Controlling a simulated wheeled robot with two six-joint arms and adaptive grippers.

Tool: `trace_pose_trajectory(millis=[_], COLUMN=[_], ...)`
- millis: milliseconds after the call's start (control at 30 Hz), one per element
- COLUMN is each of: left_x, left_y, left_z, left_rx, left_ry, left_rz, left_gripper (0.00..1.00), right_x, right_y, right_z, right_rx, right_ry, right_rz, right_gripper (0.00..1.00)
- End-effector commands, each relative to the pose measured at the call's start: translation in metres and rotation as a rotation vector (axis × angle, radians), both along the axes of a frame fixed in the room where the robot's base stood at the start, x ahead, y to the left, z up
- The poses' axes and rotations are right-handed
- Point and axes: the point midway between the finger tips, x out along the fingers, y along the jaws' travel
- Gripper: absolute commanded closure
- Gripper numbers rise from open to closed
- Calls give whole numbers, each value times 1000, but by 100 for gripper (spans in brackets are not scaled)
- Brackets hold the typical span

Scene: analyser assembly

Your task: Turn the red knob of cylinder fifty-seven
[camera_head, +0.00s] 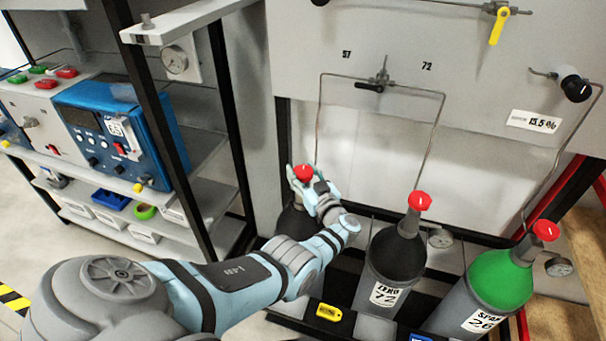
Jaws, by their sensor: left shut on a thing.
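The leftmost cylinder (292,221) is dark and stands under the panel number 57; my arm hides most of it. Its red knob (303,171) is on top. My left gripper (304,179) is shut on this knob, with the fingers around its sides. No number on this cylinder shows. My right gripper is not in view.
A black-topped cylinder marked 72 (397,256) with a red knob stands to the right. A green cylinder marked SPAN (500,281) is further right. Thin pipes run down the grey panel (450,60). Shelves with a blue analyser (115,135) stand at left.

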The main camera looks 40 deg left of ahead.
Motion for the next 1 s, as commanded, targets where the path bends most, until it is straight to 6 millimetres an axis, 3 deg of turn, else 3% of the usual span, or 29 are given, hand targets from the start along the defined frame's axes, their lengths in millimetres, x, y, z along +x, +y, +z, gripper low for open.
trace_pose_trajectory(millis=[133, 167, 300, 600, 733, 833, 1000], left_x=[0, 0, 0, 0, -4, -12, -35], left_y=[0, 0, 0, -1, -10, -25, -72], left_z=[-1, -1, -1, 0, -1, -1, -2], left_rx=[-3, -3, -2, -1, -1, -4, -6], left_ry=[1, 1, 1, 0, -2, -2, 1], left_rz=[-1, -2, -2, -2, -4, -4, -3], left_gripper=[82, 52, 33, 33, 33, 33, 33], right_x=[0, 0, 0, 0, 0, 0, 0], right_y=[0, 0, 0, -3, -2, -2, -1], right_z=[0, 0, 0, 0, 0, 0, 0], right_rx=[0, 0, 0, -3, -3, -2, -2], right_ry=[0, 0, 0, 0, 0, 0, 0], right_rz=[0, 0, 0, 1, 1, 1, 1], right_gripper=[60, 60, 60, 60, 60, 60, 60])
